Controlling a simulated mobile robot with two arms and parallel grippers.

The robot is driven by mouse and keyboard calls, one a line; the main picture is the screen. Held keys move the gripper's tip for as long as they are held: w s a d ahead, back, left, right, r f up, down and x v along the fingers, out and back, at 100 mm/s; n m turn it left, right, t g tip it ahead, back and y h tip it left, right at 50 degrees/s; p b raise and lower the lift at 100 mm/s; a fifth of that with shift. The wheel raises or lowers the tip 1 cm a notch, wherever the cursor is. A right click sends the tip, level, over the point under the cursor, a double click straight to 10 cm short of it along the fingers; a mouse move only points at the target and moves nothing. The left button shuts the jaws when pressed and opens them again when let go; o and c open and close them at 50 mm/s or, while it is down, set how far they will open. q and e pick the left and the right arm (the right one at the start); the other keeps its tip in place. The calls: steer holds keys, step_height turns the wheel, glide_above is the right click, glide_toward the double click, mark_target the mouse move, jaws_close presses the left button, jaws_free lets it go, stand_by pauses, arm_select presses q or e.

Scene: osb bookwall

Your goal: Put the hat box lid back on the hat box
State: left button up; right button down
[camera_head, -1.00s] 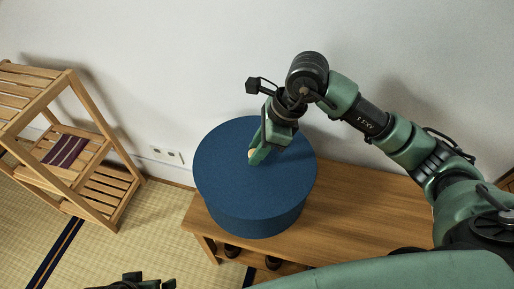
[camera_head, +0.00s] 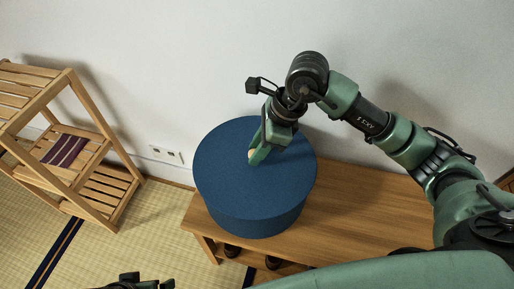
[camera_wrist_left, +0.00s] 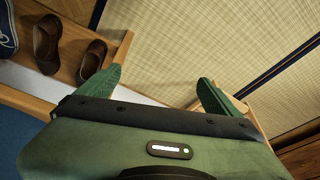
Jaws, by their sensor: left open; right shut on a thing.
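The blue round hat box (camera_head: 258,221) stands on the wooden bench. The blue lid (camera_head: 225,165) sits over its top and looks level; whether it is fully seated I cannot tell. My right gripper (camera_head: 253,157) is at the middle of the lid, shut on a small pale knob (camera_head: 251,154), which it mostly hides. My left gripper (camera_wrist_left: 160,85) is open and empty in the left wrist view, with its two green fingers apart above the floor. Only a dark part of my left arm shows at the bottom of the head view.
The wooden bench (camera_head: 370,207) has free room right of the box. Brown shoes (camera_wrist_left: 65,50) rest on its lower shelf. A slatted wooden rack (camera_head: 100,190) stands at left on tatami. A white wall with an outlet (camera_head: 166,155) is behind.

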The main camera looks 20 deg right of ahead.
arm_select(q)
steer(key=shift+s+r, duration=0.3)
steer(key=shift+r, duration=0.1)
arm_select(e)
steer(key=shift+f, duration=0.1)
arm_select(q)
steer(key=shift+a+r, duration=0.1)
steer(key=shift+r, duration=0.25)
arm_select(e)
steer(key=shift+f, duration=0.1)
steer(key=shift+b, duration=0.3)
arm_select(q)
steer(key=shift+r, duration=0.4)
arm_select(e)
steer(key=c, duration=1)
jaws_free()
steer(key=shift+c, duration=0.2)
arm_select(q)
steer(key=shift+f, duration=0.1)
